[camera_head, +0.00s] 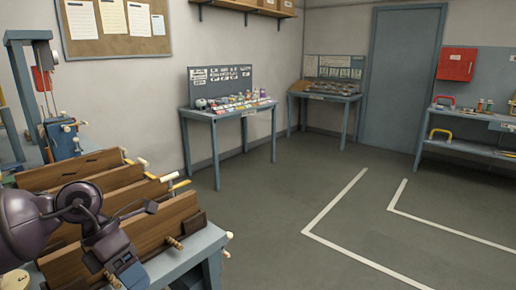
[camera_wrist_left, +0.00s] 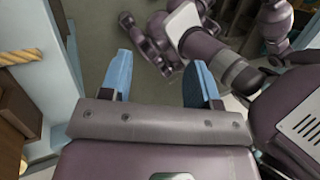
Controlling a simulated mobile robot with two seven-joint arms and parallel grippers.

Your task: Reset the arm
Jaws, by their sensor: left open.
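My left gripper (camera_wrist_left: 158,75) is open in the left wrist view. Its two blue fingers stand apart, with nothing between them. In the head view my purple left arm (camera_head: 85,205) comes in at the lower left, in front of a wooden rack (camera_head: 150,230). Whether it touches the rack cannot be told. My right gripper does not show. Other purple parts of my own body show at the top and right of the wrist view.
The rack stands on a blue-grey bench (camera_head: 195,255) with pegs sticking out. A blue upright frame (camera_head: 15,90) stands behind it. A table of small items (camera_head: 228,112) is by the wall; a shelved bench (camera_head: 470,148) is at right. The middle floor (camera_head: 290,200) is clear.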

